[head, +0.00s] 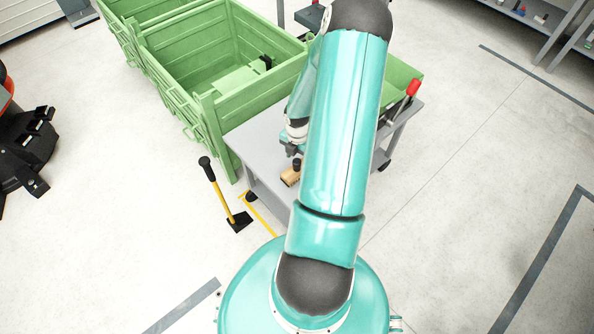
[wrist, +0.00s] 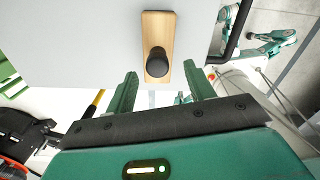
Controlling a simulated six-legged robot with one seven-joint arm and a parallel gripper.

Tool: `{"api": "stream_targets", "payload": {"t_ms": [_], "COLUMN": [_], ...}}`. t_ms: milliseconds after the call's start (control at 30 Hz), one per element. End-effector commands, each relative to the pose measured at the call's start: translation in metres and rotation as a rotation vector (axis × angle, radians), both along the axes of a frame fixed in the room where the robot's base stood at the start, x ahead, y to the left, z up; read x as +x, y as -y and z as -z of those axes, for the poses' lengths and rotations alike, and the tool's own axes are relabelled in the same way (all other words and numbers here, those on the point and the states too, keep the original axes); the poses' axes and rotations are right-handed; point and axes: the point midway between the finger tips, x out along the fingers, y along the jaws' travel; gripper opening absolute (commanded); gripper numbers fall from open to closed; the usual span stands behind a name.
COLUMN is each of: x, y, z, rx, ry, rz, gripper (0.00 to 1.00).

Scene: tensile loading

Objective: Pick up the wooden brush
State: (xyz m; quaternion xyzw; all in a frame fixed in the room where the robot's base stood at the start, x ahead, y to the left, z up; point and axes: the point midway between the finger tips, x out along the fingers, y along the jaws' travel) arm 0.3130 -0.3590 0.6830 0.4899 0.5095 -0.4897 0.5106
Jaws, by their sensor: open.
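The wooden brush (wrist: 158,28) has a light wooden block and a black round knob. In the wrist view it lies on the grey table top (wrist: 75,40), just beyond my fingertips and roughly in line with the gap between them. In the head view the brush (head: 290,176) shows near the table's front edge, partly hidden by my arm. My gripper (wrist: 160,82) is open and empty, with its two green fingers spread apart. In the head view my gripper (head: 292,148) is close to the brush, mostly behind my arm.
Large green crates (head: 205,50) stand behind and left of the table. A yellow-handled tool with a black base (head: 238,221) stands on the floor at left. A red-handled item (head: 412,88) is at the table's right side. Open floor lies to the right.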

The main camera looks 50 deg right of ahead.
Motion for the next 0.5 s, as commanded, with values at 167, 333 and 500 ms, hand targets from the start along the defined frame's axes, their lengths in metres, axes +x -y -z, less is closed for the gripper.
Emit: {"api": "stream_targets", "payload": {"t_ms": [167,333,500], "x": [0.003,0.003,0.003], "y": [-0.001,0.000,0.000], "z": [0.028,0.045,0.046], "rx": [0.003,0.001,0.001], "ry": [-0.003,-0.002,-0.001], "rz": [-0.002,0.000,0.001], "gripper": [0.54,0.54,0.54]}}
